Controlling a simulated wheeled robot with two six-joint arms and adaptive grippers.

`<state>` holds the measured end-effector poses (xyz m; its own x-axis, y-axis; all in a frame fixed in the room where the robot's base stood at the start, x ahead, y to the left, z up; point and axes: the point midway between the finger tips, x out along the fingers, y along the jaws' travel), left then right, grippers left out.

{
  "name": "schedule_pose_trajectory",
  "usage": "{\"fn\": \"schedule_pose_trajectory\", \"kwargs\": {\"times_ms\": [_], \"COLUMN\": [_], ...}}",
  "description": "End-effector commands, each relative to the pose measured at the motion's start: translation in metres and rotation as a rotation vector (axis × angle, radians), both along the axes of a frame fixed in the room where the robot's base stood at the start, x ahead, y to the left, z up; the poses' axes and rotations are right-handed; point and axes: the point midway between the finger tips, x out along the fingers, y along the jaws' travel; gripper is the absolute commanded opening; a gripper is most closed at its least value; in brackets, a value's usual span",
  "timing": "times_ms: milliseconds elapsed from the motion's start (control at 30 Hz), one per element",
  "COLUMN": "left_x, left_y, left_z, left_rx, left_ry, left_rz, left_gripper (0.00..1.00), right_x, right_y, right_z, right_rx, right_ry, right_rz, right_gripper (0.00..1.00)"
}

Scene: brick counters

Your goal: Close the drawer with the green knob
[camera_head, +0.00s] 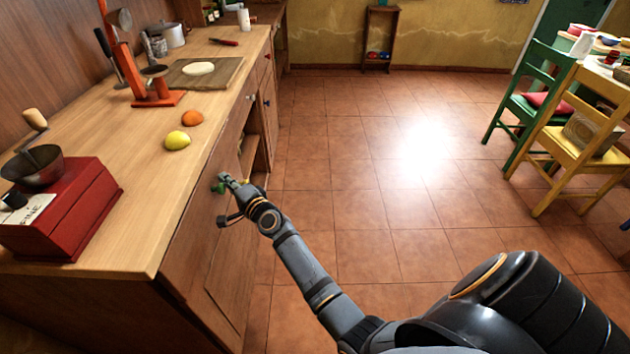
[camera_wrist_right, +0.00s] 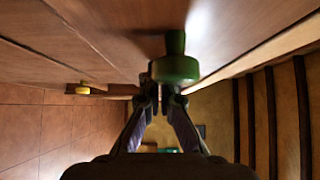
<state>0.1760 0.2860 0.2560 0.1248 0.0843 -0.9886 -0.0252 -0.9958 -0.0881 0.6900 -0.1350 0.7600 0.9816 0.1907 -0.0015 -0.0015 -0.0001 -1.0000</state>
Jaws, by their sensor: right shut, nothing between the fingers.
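The green knob (camera_head: 222,187) is on the wooden front of the counter, below the worktop edge. It shows large in the right wrist view (camera_wrist_right: 176,68), with the wooden front (camera_wrist_right: 95,32) behind it. My right gripper (camera_head: 227,181) is at the knob, its fingers shut with nothing between them. In the wrist view the fingertips (camera_wrist_right: 160,88) are close under the knob and overlap its edge; I cannot tell whether they touch it. How far out the drawer stands is not clear. My left gripper is not in view.
On the worktop (camera_head: 130,215) are a red grinder (camera_head: 75,215), a lemon (camera_head: 177,140), an orange (camera_head: 192,118) and a cutting board (camera_head: 205,78). The tiled floor (camera_head: 370,200) beside the counter is clear; chairs (camera_head: 580,140) stand at right.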

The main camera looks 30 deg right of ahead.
Motion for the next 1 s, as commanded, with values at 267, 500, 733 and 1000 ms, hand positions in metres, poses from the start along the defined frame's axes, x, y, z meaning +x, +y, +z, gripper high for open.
{"fn": "schedule_pose_trajectory", "kwargs": {"times_ms": [267,500,733,1000], "left_x": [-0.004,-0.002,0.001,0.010], "left_y": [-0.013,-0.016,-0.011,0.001], "left_z": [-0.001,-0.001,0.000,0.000], "left_rx": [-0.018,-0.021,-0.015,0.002], "left_ry": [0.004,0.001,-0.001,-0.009], "left_rz": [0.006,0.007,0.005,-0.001], "left_gripper": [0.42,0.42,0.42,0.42], "right_x": [0.003,0.004,0.004,0.005], "right_y": [0.004,0.005,0.006,0.003], "right_z": [0.001,0.002,0.004,0.003], "right_rx": [-0.001,0.002,0.003,0.002], "right_ry": [-0.001,-0.003,-0.005,-0.005], "right_rz": [0.001,0.002,0.003,0.001], "right_gripper": [0.00,0.00,0.00,0.00]}}
